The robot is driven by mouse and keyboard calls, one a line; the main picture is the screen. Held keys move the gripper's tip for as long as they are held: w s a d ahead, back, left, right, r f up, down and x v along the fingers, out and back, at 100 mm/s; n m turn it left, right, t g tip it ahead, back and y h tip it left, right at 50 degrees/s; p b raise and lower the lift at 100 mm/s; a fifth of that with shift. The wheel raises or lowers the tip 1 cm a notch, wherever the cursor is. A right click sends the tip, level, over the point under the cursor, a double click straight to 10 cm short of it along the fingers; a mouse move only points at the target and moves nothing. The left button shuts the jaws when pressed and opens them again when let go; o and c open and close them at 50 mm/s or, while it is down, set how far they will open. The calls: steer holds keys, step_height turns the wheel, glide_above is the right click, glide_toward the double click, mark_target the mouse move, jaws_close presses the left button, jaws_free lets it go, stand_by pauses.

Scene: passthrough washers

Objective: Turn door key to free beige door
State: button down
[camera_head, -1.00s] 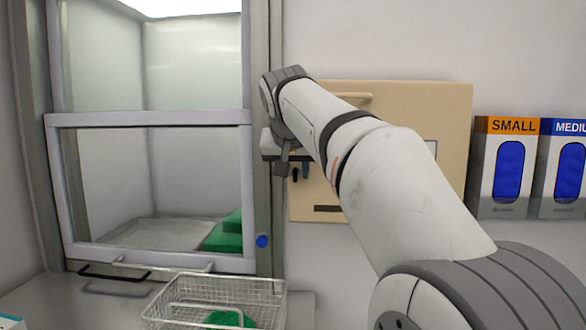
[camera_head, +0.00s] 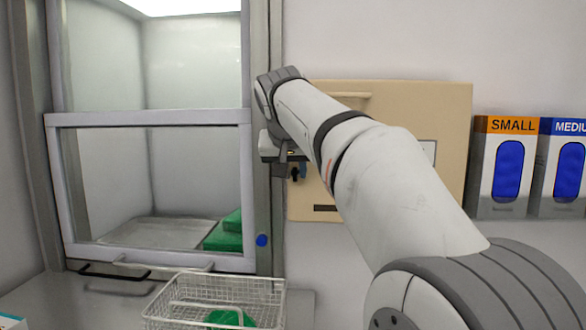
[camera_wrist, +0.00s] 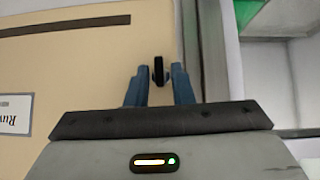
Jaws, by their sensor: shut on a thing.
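The beige door (camera_head: 420,105) is a flat panel on the wall, right of the glass cabinet, and it looks closed. My arm hides much of its middle. It also fills the upper left of the wrist view (camera_wrist: 80,70). The small black key (camera_wrist: 158,70) stands at the door's edge, between my blue fingers. My gripper (camera_wrist: 160,74) is shut on the key. In the head view the black key (camera_head: 294,174) shows just below my wrist, at the door's left side. The lock behind the key cannot be made out.
A glass-fronted cabinet (camera_head: 150,119) stands left of the door, its grey frame close beside my gripper. A wire basket (camera_head: 215,300) with something green stands on the counter below. Glove boxes (camera_head: 506,168) hang at the right.

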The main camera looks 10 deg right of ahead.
steer(key=shift+w+a+f+n+h+b, duration=0.1)
steer(key=shift+a+f+n+h+b, duration=0.3)
steer(key=shift+n+h, duration=1.4)
steer(key=shift+w+a+f+n+h+b, duration=0.15)
steer(key=shift+n+h+b, duration=0.75)
steer(key=shift+h, duration=1.55)
steer(key=shift+a+f+n+h+b, duration=0.15)
steer(key=shift+f+n+h+b, duration=0.1)
steer(key=shift+n+h, duration=1.7)
steer(key=shift+h, duration=0.3)
steer(key=c, duration=1.5)
jaws_free()
steer(key=shift+c, duration=0.2)
steer(key=b+v, duration=0.1)
steer(key=v, duration=0.6)
steer(key=shift+a+b, duration=0.4)
